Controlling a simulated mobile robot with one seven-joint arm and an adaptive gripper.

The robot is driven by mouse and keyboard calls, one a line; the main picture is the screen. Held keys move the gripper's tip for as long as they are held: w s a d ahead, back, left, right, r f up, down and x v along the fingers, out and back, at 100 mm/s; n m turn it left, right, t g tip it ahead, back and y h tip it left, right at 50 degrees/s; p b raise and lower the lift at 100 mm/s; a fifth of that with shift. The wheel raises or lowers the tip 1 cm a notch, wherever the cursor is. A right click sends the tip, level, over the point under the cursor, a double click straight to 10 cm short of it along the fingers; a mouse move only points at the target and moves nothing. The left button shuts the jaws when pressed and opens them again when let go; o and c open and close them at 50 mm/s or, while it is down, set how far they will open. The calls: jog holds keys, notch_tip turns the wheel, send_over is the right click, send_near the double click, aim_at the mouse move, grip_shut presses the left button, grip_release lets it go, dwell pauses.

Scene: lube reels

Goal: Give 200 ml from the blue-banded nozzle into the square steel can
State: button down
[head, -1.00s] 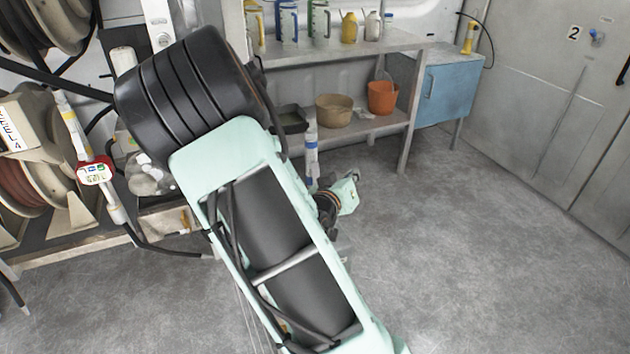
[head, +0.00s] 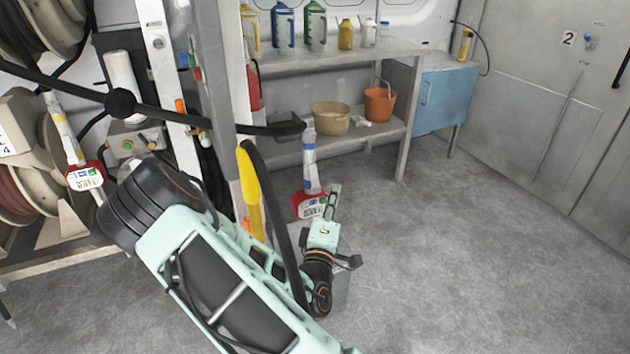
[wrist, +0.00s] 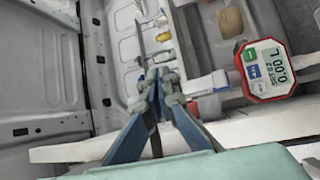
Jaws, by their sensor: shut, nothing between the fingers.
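The blue-banded nozzle (head: 310,152) hangs upright near the middle of the head view, with a red-rimmed meter (head: 308,205) at its lower end. In the wrist view the meter (wrist: 266,70) is at the right and its display reads 0.00 L. My gripper (head: 333,191) is just right of the meter in the head view, fingers pointing up. In the wrist view my gripper (wrist: 160,80) has its fingertips together and empty, left of the meter. A grey box-like shape (head: 343,290) shows partly behind my wrist; I cannot tell whether it is the square steel can.
Another nozzle (head: 62,130) with a yellow band and red meter hangs at the left by the reels. A shelf (head: 395,50) holds bottles, a tan bowl (head: 331,118) and an orange bucket (head: 380,104). A blue cabinet (head: 446,98) stands right. The right floor is clear.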

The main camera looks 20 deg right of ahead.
aim_at(316, 184)
jog(key=shift+w, duration=0.1)
jog(key=w+f+b, duration=0.2)
jog(key=w, duration=0.6)
jog(key=shift+a+f, duration=0.15)
jog(key=shift+f, duration=0.25)
jog(key=shift+w+f+b, duration=0.1)
jog(key=shift+w+b, duration=0.1)
jog(key=shift+b, duration=0.15)
dwell(0.8)
jog(key=shift+w, duration=0.25)
jog(key=shift+w+f+b, duration=0.25)
jog(key=shift+w+b, duration=0.2)
jog(key=shift+w, duration=0.15)
dwell(0.8)
jog(key=shift+s, duration=0.1)
jog(key=shift+s+r+p, duration=0.3)
jog(key=shift+s+r, duration=0.05)
jog(key=shift+s, duration=0.55)
jog(key=shift+s, duration=0.1)
